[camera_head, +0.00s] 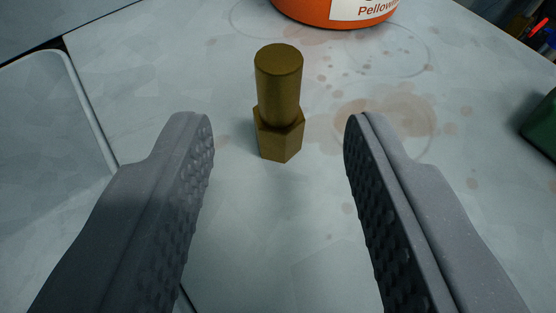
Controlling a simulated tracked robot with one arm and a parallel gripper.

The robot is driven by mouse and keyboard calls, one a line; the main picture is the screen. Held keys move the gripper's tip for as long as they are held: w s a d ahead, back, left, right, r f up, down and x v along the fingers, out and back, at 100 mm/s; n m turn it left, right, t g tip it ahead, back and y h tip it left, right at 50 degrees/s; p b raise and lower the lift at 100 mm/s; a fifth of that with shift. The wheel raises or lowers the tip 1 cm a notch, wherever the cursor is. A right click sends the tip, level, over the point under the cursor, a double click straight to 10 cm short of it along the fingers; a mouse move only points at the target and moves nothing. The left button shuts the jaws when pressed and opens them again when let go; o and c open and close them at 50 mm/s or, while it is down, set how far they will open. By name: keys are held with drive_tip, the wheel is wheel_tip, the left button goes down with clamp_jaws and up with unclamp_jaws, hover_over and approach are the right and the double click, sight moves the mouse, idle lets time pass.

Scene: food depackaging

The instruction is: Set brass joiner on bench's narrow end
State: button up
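The brass joiner (278,95) stands upright on the bench (330,200), with a hexagonal base and a round cylinder on top. It is just beyond my fingertips, near the middle between them. My gripper (279,125) is open and empty, with one grey textured finger to the left of the joiner and one to the right. Neither finger touches the joiner. I cannot tell which edge of the bench is its narrow end.
An orange container (300,10) with a white label stands beyond the joiner at the top. A green object (542,125) is at the right edge. A pale tray or bin (50,120) with a raised rim lies at the left. The stained bench surface around the joiner is clear.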

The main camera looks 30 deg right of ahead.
drive_tip(key=shift+v, duration=2.8)
drive_tip(key=w+a+r+n+t+y, duration=0.1)
drive_tip(key=w+a+r+n+y, duration=0.15)
drive_tip(key=a+r, duration=0.75)
drive_tip(key=w+a+r+n+t+y, duration=0.15)
drive_tip(key=w+a+r, duration=0.3)
drive_tip(key=r, duration=0.95)
drive_tip(key=s+a+r+n+y, duration=0.1)
drive_tip(key=s+a+r, duration=0.5)
drive_tip(key=r, duration=0.5)
drive_tip(key=s+a+r+n+t+y, duration=0.1)
drive_tip(key=s+a+r, duration=0.4)
drive_tip(key=a+r, duration=0.5)
drive_tip(key=shift+s+a+r+n+y, duration=0.3)
drive_tip(key=shift+s+a+r+y, duration=0.1)
drive_tip(key=shift+a+y, duration=0.3)
